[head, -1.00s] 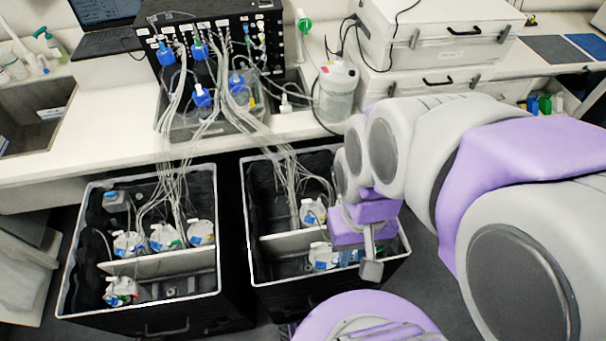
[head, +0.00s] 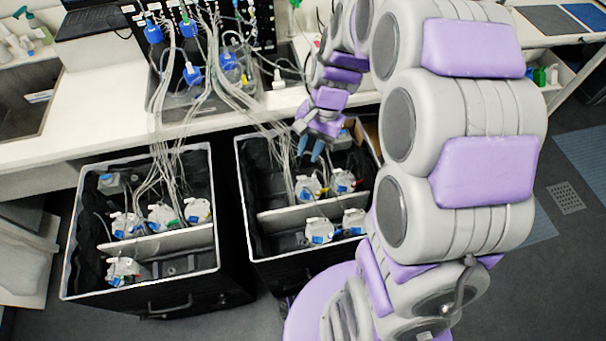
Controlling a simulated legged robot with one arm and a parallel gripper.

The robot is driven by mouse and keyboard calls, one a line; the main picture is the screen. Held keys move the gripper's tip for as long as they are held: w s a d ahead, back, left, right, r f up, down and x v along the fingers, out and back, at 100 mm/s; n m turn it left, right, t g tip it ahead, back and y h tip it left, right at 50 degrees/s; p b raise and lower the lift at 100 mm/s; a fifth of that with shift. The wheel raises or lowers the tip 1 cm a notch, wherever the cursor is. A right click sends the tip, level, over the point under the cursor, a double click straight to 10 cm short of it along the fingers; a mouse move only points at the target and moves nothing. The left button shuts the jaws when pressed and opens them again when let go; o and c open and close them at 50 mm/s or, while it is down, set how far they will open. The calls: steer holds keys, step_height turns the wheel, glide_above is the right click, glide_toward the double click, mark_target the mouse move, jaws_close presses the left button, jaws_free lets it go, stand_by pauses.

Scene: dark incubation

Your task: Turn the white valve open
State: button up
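My gripper (head: 311,153) hangs over the back part of the right black bin (head: 262,276), pointing down. Its two blue fingers are apart, with nothing seen between them. Just below it stand white-topped bottles, one (head: 308,188) with a blue label and one (head: 342,180) to its right. Two more white-topped bottles, one (head: 319,231) and one (head: 354,221), stand in front of the divider. I cannot make out which small white part is the valve, or whether it is open or closed.
A left black bin (head: 190,301) holds several similar bottles. Thin clear tubes (head: 172,150) run from the bench (head: 90,137) into both bins, close to my gripper's left. A white divider (head: 328,207) crosses the right bin. My arm hides the bin's right side.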

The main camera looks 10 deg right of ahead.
steer(key=w+d+f+m, duration=0.1)
steer(key=w+f+m, duration=0.2)
steer(key=w+f, duration=0.3)
steer(key=m+y, duration=0.1)
steer(key=m, duration=0.2)
glide_above(302, 177)
steer(key=s+d, duration=0.2)
steer(key=s, duration=0.3)
step_height(302, 177, down, 8)
steer(key=w+d+f+m+t+p, duration=0.1)
steer(key=w+d+f+m, duration=0.15)
steer(key=f, duration=0.45)
steer(key=w+d+f+m+t, duration=0.1)
steer(key=w+d+f+m, duration=0.15)
steer(key=f, duration=0.35)
steer(key=shift+y, duration=0.3)
steer(key=x, duration=0.5)
steer(key=b+x, duration=0.1)
steer(key=x, duration=0.5)
steer(key=s+b+x, duration=0.1)
steer(key=x, duration=0.5)
steer(key=shift+w, duration=0.1)
steer(key=shift+c, duration=0.3)
jaws_close()
